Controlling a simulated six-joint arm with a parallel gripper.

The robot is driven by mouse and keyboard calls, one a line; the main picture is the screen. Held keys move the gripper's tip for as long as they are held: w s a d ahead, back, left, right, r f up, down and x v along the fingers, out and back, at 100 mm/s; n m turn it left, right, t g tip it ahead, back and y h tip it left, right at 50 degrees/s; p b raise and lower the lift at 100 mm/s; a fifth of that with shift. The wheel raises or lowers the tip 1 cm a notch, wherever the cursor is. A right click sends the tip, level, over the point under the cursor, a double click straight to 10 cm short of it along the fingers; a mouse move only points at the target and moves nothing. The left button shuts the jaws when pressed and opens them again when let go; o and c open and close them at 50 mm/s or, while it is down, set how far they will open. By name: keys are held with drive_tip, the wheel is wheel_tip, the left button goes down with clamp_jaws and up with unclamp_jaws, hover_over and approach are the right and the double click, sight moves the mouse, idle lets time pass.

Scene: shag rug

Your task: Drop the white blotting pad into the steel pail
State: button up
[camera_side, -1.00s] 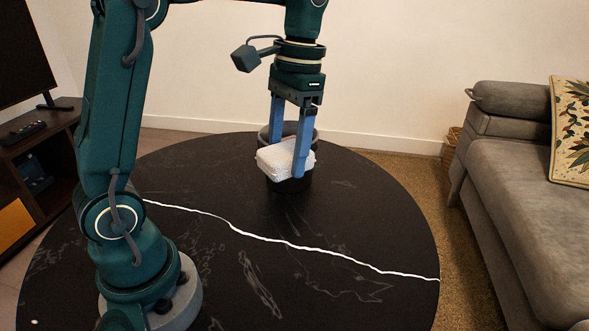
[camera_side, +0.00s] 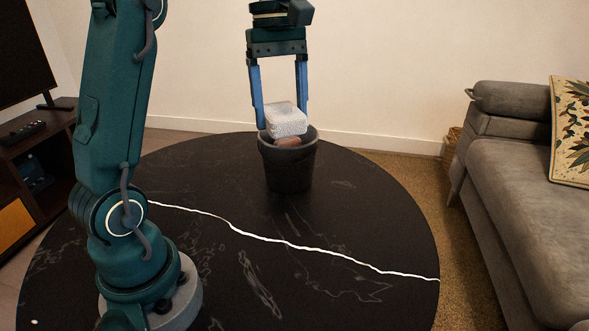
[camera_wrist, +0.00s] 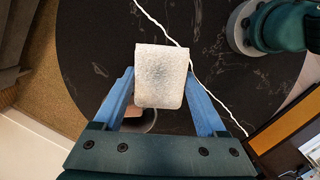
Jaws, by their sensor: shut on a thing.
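The white blotting pad (camera_side: 287,118) is a thick, textured white block. My gripper (camera_side: 281,124) is shut on it, with one blue finger at each side. The pad is over the mouth of the steel pail (camera_side: 288,170), a dark grey bucket standing upright on the table; the pad's lower edge appears about level with the pail's back rim. In the wrist view the pad (camera_wrist: 160,75) sits between the fingers and hides most of the pail (camera_wrist: 143,125).
A brownish thing (camera_side: 289,142) shows inside the pail below the pad; it is partly hidden. The round black table (camera_side: 340,230) with a white vein is otherwise clear. A grey sofa (camera_side: 520,190) stands at the right, a dark TV stand (camera_side: 40,160) at the left.

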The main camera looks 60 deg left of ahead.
drive_tip(key=s+a+r+n+t+y, duration=0.1)
drive_tip(key=s+a+r+n, duration=0.15)
drive_tip(key=a+n, duration=0.6)
drive_tip(key=s+a+r+n+t, duration=0.1)
drive_tip(key=s+a+n, duration=0.2)
drive_tip(key=a+n, duration=0.5)
drive_tip(key=w+d+f, duration=0.4)
drive_tip(key=w+f, duration=0.5)
drive_tip(key=f, duration=0.1)
drive_tip(key=shift+w+d+f+m, duration=0.3)
drive_tip(key=shift+d+f+m, duration=0.05)
drive_tip(key=shift+f, duration=0.05)
drive_tip(key=shift+f, duration=0.55)
drive_tip(key=o, duration=1.1)
drive_tip(key=shift+o, duration=0.2)
